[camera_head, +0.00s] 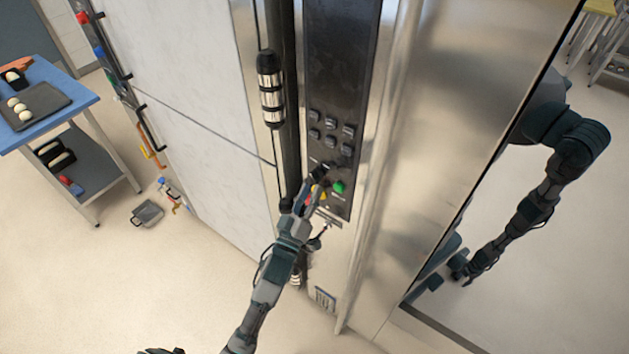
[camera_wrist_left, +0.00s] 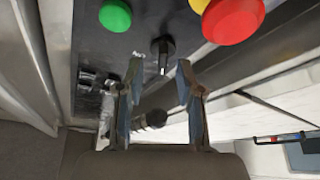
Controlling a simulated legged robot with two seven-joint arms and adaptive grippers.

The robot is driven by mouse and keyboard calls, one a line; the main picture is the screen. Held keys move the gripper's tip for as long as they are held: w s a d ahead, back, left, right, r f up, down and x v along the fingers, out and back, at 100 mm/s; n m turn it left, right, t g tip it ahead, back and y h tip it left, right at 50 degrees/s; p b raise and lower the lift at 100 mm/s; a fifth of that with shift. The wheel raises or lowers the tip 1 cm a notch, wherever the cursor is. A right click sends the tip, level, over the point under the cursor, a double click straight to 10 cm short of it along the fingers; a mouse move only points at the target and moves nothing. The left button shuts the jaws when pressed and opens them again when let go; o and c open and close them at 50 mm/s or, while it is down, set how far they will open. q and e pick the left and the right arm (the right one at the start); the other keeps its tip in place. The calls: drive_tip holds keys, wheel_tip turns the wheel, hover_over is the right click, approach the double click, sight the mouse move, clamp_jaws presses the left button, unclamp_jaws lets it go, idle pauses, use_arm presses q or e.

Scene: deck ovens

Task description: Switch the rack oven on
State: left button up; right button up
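The oven's dark control panel (camera_head: 342,60) stands upright in the middle of the head view, with several dark buttons and a green button (camera_head: 338,187) low down. My left gripper (camera_head: 325,172) is close in front of its lower part. In the left wrist view the green button (camera_wrist_left: 115,15) is at the upper left, and a red button (camera_wrist_left: 235,15) on a yellow base is at the upper right. A black knob (camera_wrist_left: 162,48) sits between them, its grip pointing up and down the picture. My left gripper (camera_wrist_left: 160,82) is open and empty, its fingertips apart just below the knob.
A dark vertical bar with a ribbed metal handle (camera_head: 270,88) runs beside the panel. Smooth steel (camera_head: 450,110) lies to the right. A blue table (camera_head: 60,85) with a tray stands far left. A dark arm, possibly a reflection, shows beyond the steel.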

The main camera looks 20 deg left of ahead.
sight(314, 181)
use_arm(q)
drive_tip(key=x, duration=0.2)
drive_tip(key=shift+w+r, duration=0.1)
drive_tip(key=shift+w, duration=0.15)
drive_tip(key=shift+w+a, duration=0.15)
drive_tip(key=shift+w, duration=0.1)
drive_tip(key=shift+w+a, duration=0.15)
drive_tip(key=shift+a, duration=0.1)
use_arm(e)
drive_tip(key=shift+a+r, duration=0.25)
drive_tip(key=shift+a, duration=0.1)
use_arm(q)
drive_tip(key=shift+c, duration=0.2)
drive_tip(key=shift+d, duration=0.2)
clamp_jaws()
drive_tip(key=shift+d, duration=0.1)
use_arm(e)
drive_tip(key=shift+d, duration=0.2)
